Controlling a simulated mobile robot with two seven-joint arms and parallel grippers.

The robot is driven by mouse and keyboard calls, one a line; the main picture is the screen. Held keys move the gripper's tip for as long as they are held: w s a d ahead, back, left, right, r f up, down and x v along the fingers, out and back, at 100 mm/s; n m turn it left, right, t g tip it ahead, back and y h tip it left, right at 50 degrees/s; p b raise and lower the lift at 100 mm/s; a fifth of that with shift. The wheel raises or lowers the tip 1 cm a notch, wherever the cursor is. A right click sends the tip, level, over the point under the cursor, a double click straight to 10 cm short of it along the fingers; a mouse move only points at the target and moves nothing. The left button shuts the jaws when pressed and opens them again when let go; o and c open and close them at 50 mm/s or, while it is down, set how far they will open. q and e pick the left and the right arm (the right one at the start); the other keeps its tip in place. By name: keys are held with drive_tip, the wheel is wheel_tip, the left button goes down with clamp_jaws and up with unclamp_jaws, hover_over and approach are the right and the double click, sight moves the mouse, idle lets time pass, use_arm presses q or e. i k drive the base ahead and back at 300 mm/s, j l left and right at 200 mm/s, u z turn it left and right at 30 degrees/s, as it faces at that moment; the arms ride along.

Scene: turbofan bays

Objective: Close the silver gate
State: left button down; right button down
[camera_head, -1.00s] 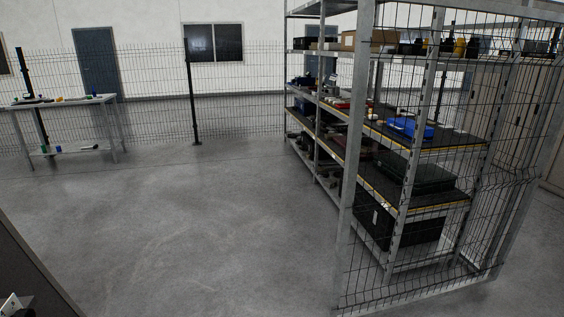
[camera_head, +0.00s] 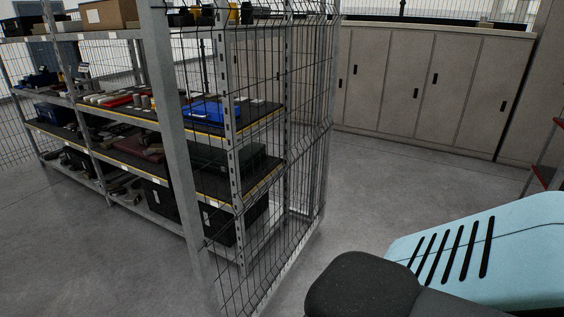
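The silver gate (camera_head: 180,165) is a tall wire-mesh panel with a silver metal frame, left of centre in the head view. It stands upright in front of the end of the shelving rack and I see it at a slant. Its top and the foot of its near post are cut off by the picture edges. I cannot tell whether it is open or shut, and no latch or handle can be made out. Neither of my grippers is in view, and nothing is seen touching the gate.
A metal shelving rack (camera_head: 132,147) with boxes, tools and a blue case (camera_head: 208,113) stands behind the mesh. Beige cabinets (camera_head: 430,90) line the back. Grey floor (camera_head: 390,185) is free between gate and cabinets. A light-blue slotted body (camera_head: 480,245) fills the lower right.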

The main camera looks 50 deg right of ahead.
sight(153, 16)
drive_tip(key=i+j+z, duration=0.15)
drive_tip(key=i+z, duration=0.25)
drive_tip(key=i+j+z, duration=0.2)
drive_tip(key=z, duration=0.25)
drive_tip(key=i+j+z, duration=0.55)
drive_tip(key=j+z, duration=0.15)
drive_tip(key=z, duration=0.15)
drive_tip(key=i+j+z, duration=0.1)
drive_tip(key=j+z, duration=0.7)
drive_tip(key=j, duration=0.15)
drive_tip(key=j+z, duration=0.3)
drive_tip(key=j, duration=0.3)
drive_tip(key=j+z, duration=0.3)
drive_tip(key=j, duration=0.35)
drive_tip(key=k, duration=0.25)
drive_tip(key=i, duration=0.25)
